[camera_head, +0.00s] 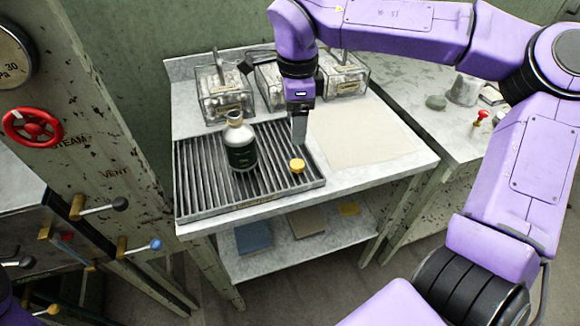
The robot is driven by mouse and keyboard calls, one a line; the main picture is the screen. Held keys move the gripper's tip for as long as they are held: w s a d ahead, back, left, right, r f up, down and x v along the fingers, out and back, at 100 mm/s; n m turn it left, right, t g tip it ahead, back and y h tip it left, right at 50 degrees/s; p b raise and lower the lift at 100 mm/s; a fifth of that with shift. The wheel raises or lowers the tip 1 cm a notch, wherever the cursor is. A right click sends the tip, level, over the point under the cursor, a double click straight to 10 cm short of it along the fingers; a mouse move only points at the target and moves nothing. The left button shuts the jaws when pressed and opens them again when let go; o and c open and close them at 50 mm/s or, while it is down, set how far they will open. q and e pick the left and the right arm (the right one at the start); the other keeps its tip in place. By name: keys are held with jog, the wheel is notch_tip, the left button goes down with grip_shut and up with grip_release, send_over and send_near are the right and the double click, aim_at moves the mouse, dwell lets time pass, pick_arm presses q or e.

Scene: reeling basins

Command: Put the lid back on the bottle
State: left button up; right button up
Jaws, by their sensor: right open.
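The bottle (241,157) stands upright on the slatted drain rack, with a dark label and a pale neck. A small yellow-orange lid (297,166) is at the rack's right side, apart from the bottle. My right gripper (299,142) points down, close to the lid and to the right of the bottle. It is open, and nothing shows between its fingers. In the picture its tips are just above the lid; the exact gap is hard to tell. My left gripper is not in view.
The drain rack (202,180) lies on a pale table beside a bare cream mat (352,146). Several clear bins, one of them at the left (222,105), line the table's back. A red valve wheel (33,127) and levers are at the left. A side table with small items stands at right.

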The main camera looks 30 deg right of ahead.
jog(key=f, duration=0.1)
send_over(296, 164)
notch_tip(296, 164, down, 6)
jog(key=shift+r+b, duration=0.2)
jog(key=shift+b, duration=0.25)
jog(key=shift+f, duration=0.1)
jog(key=shift+s+a, duration=0.1)
jog(key=f, duration=0.5)
jog(key=shift+d+f, duration=0.1)
jog(key=shift+d, duration=0.1)
